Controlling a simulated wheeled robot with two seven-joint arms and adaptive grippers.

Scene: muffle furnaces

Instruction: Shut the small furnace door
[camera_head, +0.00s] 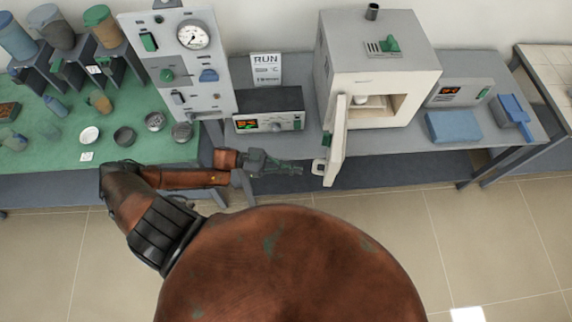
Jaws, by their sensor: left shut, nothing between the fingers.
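The small furnace (375,60) is a grey and cream box on the grey bench, right of centre. A pale crucible-like item (370,101) shows inside the chamber. My left gripper (298,169) is shut and empty, just left of the door's lower outer end; I cannot tell whether it touches the door. My right gripper is out of the picture.
A controller box with display (269,110) and a grey panel with a gauge (182,65) stand left of the furnace. A blue pad (453,126) and another controller (465,80) are at its right. Small dishes sit on the green mat (60,160). The floor in front is clear.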

